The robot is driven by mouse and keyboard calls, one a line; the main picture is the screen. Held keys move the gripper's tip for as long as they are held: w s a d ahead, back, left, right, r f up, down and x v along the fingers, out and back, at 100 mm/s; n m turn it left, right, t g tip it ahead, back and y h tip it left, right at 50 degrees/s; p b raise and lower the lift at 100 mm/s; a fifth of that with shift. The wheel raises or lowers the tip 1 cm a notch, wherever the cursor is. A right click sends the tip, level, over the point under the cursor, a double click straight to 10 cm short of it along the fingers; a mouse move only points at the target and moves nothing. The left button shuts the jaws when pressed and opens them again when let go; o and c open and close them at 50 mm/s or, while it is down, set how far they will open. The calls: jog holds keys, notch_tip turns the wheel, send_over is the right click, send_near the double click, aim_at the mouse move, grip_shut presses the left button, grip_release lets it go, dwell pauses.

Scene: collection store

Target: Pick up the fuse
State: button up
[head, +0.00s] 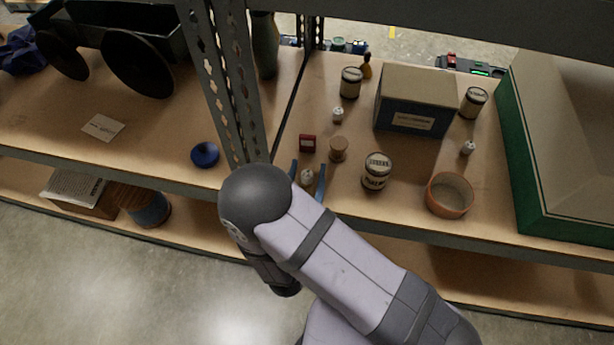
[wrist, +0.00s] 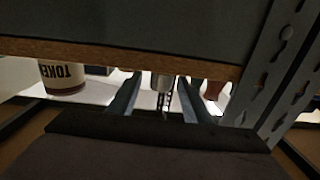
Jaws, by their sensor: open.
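My gripper (head: 307,182) is open at the front part of the shelf, its two blue-grey fingers apart. A small pale, rounded piece (head: 307,177) stands between the fingers, with a gap to be seen on its sides; it may be the fuse, but it is too small to be sure. In the wrist view my gripper (wrist: 160,98) shows both fingers, with a greyish cylinder (wrist: 161,82) between them, partly cut off by the shelf edge. Similar small white pieces stand farther back (head: 338,114) and to the right (head: 468,147).
Close by are a red box (head: 308,143), a wooden spool (head: 338,149) and a labelled tin (head: 377,171). An orange pot (head: 449,195) and a large box (head: 415,98) stand to the right. A perforated metal post (head: 222,80) rises just left of my gripper.

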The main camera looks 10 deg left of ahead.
aim_at(307, 174)
jog(key=shift+c, duration=0.4)
jog(key=c, duration=1.1)
jog(key=shift+o, duration=0.2)
jog(key=shift+r, duration=0.15)
jog(key=shift+r+p, duration=0.65)
jog(key=shift+r, duration=4.2)
